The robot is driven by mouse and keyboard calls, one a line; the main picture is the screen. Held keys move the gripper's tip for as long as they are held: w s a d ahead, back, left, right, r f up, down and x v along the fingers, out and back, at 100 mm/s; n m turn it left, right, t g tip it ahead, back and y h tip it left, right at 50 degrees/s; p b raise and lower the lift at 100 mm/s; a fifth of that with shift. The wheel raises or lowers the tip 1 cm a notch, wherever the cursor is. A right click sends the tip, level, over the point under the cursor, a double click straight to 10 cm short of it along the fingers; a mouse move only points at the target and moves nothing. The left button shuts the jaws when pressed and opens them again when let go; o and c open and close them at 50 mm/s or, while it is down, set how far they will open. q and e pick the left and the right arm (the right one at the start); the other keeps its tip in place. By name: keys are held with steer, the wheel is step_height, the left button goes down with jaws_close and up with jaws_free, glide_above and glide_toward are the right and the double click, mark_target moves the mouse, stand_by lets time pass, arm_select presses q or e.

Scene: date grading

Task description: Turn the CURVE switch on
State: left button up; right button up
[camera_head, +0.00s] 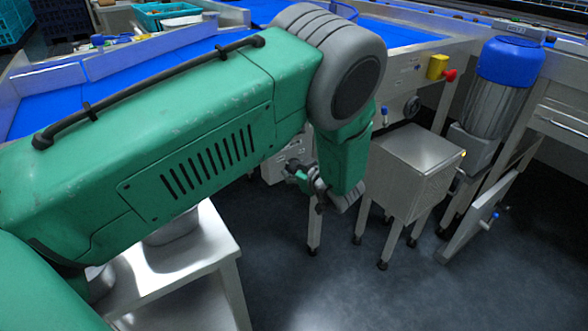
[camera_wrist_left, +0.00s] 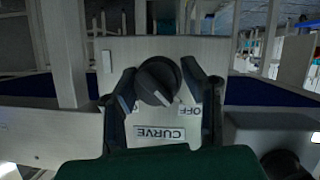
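The CURVE switch (camera_wrist_left: 158,82) is a dark round knob with a raised ridge on a pale panel. The wrist view shows it upside down, above the CURVE label (camera_wrist_left: 160,133). The OFF label (camera_wrist_left: 190,111) is right of the knob; the label on the left is mostly hidden by a finger. The ridge slants from upper left to lower right, its lower end towards OFF. My left gripper (camera_wrist_left: 158,72) is open, one finger on each side of the knob, and firm contact cannot be told. In the head view my left gripper (camera_head: 318,187) is at the panel (camera_head: 288,152). My right gripper is not in view.
A metal box on legs (camera_head: 415,165) stands right of the gripper. Behind it are a red stop button on a yellow box (camera_head: 440,68) and a blue-topped motor (camera_head: 508,65). Blue conveyor belts (camera_head: 400,33) run along the back. A pale table (camera_head: 190,262) stands below my arm.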

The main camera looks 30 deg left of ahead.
arm_select(q)
steer(key=shift+w+d+r, duration=0.15)
steer(key=shift+d+r, duration=0.1)
steer(key=shift+d, duration=0.1)
steer(key=shift+c, duration=0.4)
steer(key=shift+a, duration=0.3)
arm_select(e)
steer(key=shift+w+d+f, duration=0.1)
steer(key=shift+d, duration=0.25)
